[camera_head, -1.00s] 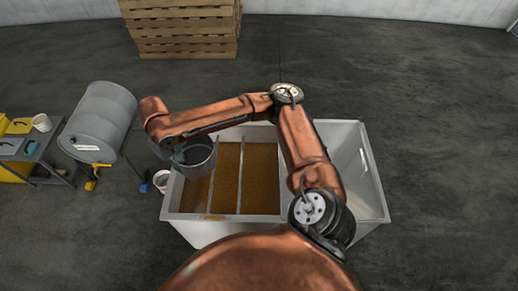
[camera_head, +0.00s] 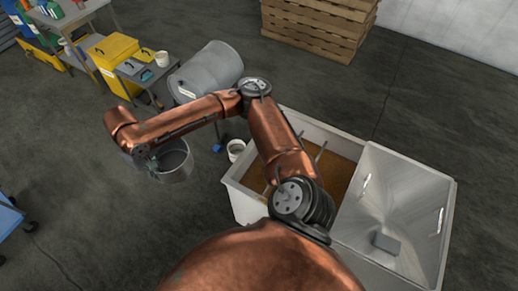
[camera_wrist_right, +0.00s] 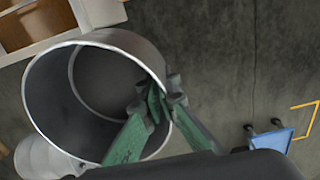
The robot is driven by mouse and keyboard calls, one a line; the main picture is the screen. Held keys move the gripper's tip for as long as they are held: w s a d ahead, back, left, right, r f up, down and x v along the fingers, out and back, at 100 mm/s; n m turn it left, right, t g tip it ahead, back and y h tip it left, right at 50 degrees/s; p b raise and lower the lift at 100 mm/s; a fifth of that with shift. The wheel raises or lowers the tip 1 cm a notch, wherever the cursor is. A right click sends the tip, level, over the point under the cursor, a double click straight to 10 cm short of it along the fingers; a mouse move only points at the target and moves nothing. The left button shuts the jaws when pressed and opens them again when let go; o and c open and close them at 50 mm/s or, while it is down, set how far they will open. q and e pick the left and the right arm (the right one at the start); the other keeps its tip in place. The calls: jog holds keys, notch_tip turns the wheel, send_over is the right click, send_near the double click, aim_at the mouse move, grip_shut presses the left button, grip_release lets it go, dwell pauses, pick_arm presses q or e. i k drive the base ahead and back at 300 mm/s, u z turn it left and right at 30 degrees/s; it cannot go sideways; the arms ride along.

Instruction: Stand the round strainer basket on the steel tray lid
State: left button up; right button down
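The round strainer basket (camera_head: 177,169), a grey metal cylinder with an open top, hangs over bare floor left of the white tank. My right gripper (camera_head: 152,162) is shut on its rim. In the right wrist view the green fingers (camera_wrist_right: 160,100) pinch the wall of the basket (camera_wrist_right: 48,92), one finger inside. A flat grey lid-like piece (camera_head: 131,68) with a small handle lies on the low table at the upper left. It may be the steel tray lid; I cannot tell for sure. My left gripper is out of view.
The white tank (camera_head: 240,192) with brown contents stands right of the basket. A grey drum (camera_head: 207,70) lies beside the low table, and a white bucket (camera_head: 236,148) is on the floor. A yellow box (camera_head: 112,52) and a blue cart (camera_head: 8,217) are at left. Open floor lies between.

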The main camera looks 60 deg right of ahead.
aim_at(397, 202)
jog(key=u, duration=0.05)
jog(key=k, duration=1.2)
jog(key=z, duration=2.25)
jog(key=i, duration=0.5)
